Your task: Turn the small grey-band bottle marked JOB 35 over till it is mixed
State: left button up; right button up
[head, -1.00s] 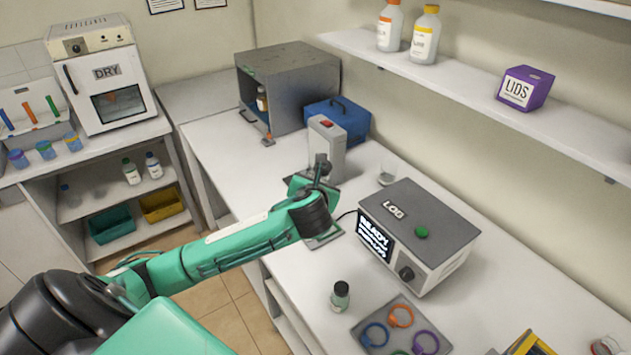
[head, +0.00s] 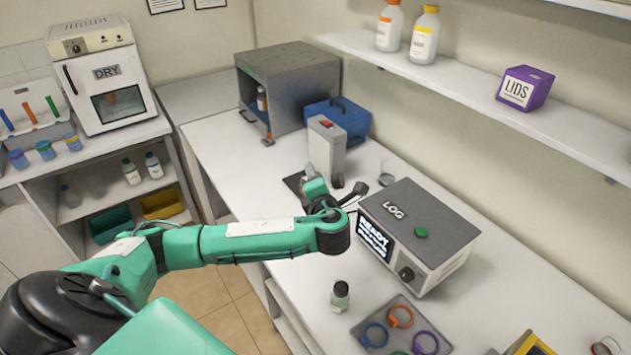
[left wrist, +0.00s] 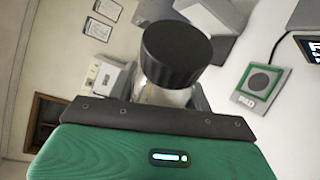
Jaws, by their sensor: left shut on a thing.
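In the left wrist view a small clear bottle with a black ribbed cap (left wrist: 175,55) sits between the fingers of my left gripper (left wrist: 168,98). The gripper is shut on it, and the cap faces the wrist camera. Its band and marking are hidden, so I cannot read JOB 35. In the head view my left gripper (head: 338,192) is over the bench, left of the LOG box, and the held bottle cannot be made out there. Another small dark-capped bottle (head: 340,297) stands upright on the bench. My right gripper is not in view.
The LOG box (head: 425,225) shows READY on its screen. A grey device with a red switch (head: 327,148) stands behind my gripper, near a small glass (head: 387,172). A tray of coloured rings (head: 388,310) lies in front. A green-edged pad (left wrist: 262,85) shows in the wrist view.

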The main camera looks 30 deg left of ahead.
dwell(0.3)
pick_arm(q)
jog(key=m+y, duration=0.1)
jog(key=m, duration=0.1)
jog(key=shift+r+m+t, duration=0.15)
jog(key=shift+m+t, duration=0.25)
jog(key=shift+m+t+y, duration=0.5)
jog(key=shift+m+y, duration=0.1)
jog(key=shift+m, duration=1.2)
jog(key=n+g+h, duration=0.1)
jog(key=n, duration=0.2)
jog(key=shift+f, duration=0.2)
jog(key=n+h, duration=0.1)
jog(key=n, duration=0.2)
jog(key=shift+r+g, duration=0.1)
jog(key=shift+g, duration=0.2)
